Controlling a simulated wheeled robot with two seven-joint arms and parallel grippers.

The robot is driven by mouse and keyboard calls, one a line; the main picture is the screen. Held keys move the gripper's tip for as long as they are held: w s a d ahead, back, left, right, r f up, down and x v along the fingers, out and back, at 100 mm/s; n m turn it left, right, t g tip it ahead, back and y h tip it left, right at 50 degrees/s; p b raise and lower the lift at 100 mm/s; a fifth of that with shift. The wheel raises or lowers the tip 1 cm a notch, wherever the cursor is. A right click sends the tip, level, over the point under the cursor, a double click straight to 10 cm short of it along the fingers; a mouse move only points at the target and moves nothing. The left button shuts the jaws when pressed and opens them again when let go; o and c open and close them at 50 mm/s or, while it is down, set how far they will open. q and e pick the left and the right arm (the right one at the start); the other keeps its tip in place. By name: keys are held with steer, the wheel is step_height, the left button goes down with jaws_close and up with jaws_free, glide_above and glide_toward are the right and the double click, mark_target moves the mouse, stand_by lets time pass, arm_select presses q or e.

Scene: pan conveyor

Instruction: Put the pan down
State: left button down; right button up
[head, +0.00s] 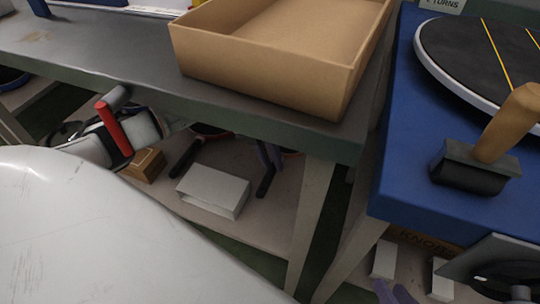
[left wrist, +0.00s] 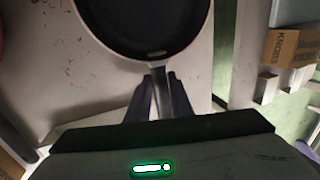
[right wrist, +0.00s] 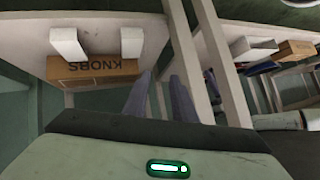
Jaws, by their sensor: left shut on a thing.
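The pan (left wrist: 145,20), dark inside with a thin reddish rim, fills the top of the left wrist view. In the head view only a sliver of its rim (head: 291,152) shows below the tabletop edge. My left gripper (head: 268,155) is under the table, shut on the pan's metal handle (left wrist: 160,90). The pan is over the pale lower shelf (left wrist: 60,90); I cannot tell if its base touches it. My right gripper (head: 393,292) is empty, and its fingers stand apart in the right wrist view (right wrist: 158,98).
A cardboard tray (head: 270,62) stands on the grey table (head: 80,50). A blue table (head: 400,170) holds a dark round plate (head: 480,60) and a wooden-handled black block (head: 475,165). A KNOBS box (right wrist: 95,72) and white blocks (right wrist: 68,45) sit below it. Another black handle (head: 185,158) lies on the lower shelf.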

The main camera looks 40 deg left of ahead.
arm_select(q)
step_height(320, 180, down, 4)
steer(key=shift+f+b, duration=0.1)
steer(key=shift+b, duration=0.8)
steer(key=shift+w, duration=0.1)
steer(key=c, duration=1.8)
jaws_free()
steer(key=shift+f, duration=0.15)
steer(key=shift+c, duration=0.2)
arm_select(e)
steer(key=shift+w+a+r+t+y, duration=0.15)
steer(key=shift+a+r+y, duration=0.1)
steer(key=shift+r, duration=0.2)
steer(key=shift+s+a+r+t+y, duration=0.1)
steer(key=shift+a+r+t+y, duration=0.1)
steer(key=shift+r, duration=0.25)
